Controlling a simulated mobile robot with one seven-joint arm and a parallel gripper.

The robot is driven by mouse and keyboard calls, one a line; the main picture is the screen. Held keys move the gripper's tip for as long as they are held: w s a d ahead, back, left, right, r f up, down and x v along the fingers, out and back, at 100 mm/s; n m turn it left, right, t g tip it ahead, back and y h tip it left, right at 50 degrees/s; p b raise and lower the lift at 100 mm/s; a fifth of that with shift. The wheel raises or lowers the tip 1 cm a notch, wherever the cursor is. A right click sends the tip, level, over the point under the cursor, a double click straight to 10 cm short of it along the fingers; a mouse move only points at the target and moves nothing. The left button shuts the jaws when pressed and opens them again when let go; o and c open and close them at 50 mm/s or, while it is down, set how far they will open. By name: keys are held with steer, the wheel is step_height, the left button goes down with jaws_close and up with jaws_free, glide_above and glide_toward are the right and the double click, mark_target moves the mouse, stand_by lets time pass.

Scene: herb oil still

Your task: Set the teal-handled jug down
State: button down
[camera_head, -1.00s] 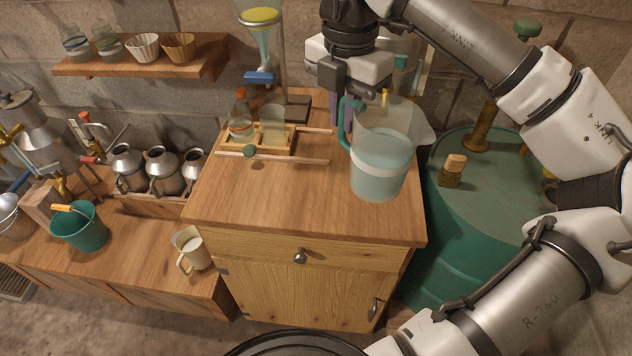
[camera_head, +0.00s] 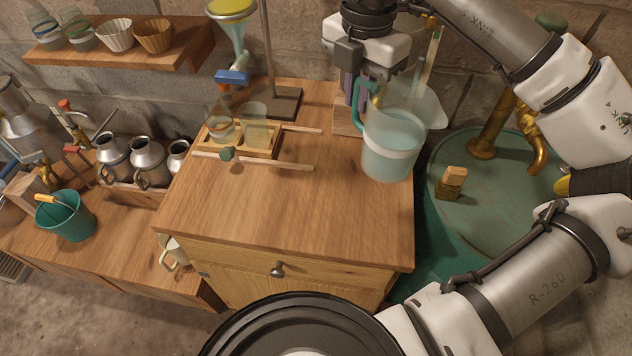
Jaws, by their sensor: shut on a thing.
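The teal-handled jug (camera_head: 392,148) is a clear pitcher with a pale band, holding pale blue-green liquid. It is upright over the back right part of the wooden cabinet top (camera_head: 270,205), close to the right edge. My gripper (camera_head: 366,92) points down and is shut on the jug's teal handle (camera_head: 358,108), at the jug's left side. The jaws partly hide the handle. I cannot tell whether the jug's base touches the wood or hangs just above it.
A wooden rack with glass vessels (camera_head: 255,132) and thin rods stands left of the jug. A stand with a funnel (camera_head: 230,35) is behind it. A green drum (camera_head: 480,225) with a brass tap is on the right. The front of the cabinet top is clear.

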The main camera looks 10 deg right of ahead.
mark_target(355, 123)
step_height(355, 123, down, 18)
steer(key=p, duration=0.3)
steer(key=shift+f, duration=0.15)
steer(key=shift+f, duration=0.15)
steer(key=c, duration=1.9)
jaws_free()
steer(key=shift+a, duration=0.1)
steer(key=o, duration=0.4)
steer(key=shift+o, duration=0.2)
step_height(355, 123, up, 12)
steer(key=shift+r+b, duration=0.2)
steer(key=shift+b, duration=0.8)
